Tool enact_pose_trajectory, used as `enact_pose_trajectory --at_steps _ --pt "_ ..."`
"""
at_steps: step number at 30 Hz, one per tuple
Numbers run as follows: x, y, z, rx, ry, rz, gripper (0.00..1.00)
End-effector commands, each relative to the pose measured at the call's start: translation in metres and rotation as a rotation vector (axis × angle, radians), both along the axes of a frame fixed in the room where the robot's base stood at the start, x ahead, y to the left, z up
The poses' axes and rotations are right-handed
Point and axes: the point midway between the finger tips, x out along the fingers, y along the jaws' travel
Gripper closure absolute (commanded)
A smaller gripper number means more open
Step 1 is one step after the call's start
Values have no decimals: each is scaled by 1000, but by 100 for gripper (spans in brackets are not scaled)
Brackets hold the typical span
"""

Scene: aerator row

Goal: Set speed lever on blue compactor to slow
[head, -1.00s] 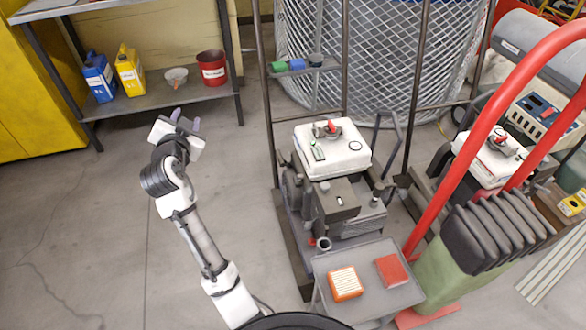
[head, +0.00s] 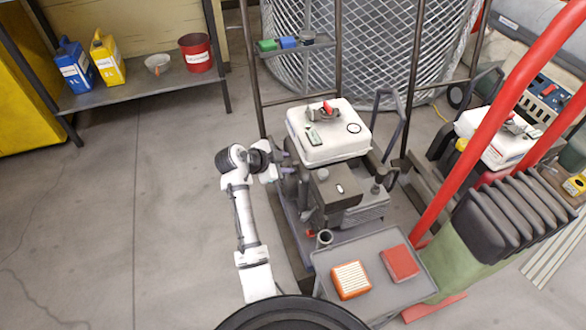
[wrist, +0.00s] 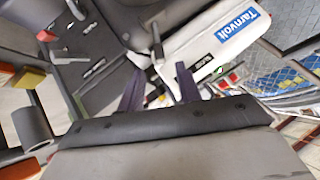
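My gripper (head: 285,165) is at the left side of the middle engine machine (head: 345,205), which has a white tank (head: 328,150). In the wrist view my gripper (wrist: 158,90) has two dark purple fingers standing apart, with nothing clearly held between them. A black lever-like stalk (wrist: 157,45) stands on the machine just beyond the fingers. Silver levers (wrist: 95,68) and a red-tipped part (wrist: 46,36) sit on the dark panel at left. Which one is the speed lever I cannot tell. The white tank wears a blue Tarnvolt label (wrist: 243,27). Neither machine looks clearly blue.
A grey tray table (head: 378,245) with an orange filter (head: 351,280) and a red block (head: 400,263) stands in front. A second white-tank machine (head: 497,140) and a red tube frame (head: 470,150) are at right. Floor at left is clear.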

Motion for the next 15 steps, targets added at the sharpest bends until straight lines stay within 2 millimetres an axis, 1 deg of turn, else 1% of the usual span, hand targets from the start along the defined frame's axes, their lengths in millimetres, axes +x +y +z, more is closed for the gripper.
enact_pose_trajectory --at_steps 1,6,10,15 --pt "5 -6 -12 1 0 -1 65" --pt "18 -20 -25 1 -1 -1 65" --pt "23 -25 -29 -1 0 1 65" --pt "24 -27 -30 0 0 3 65"
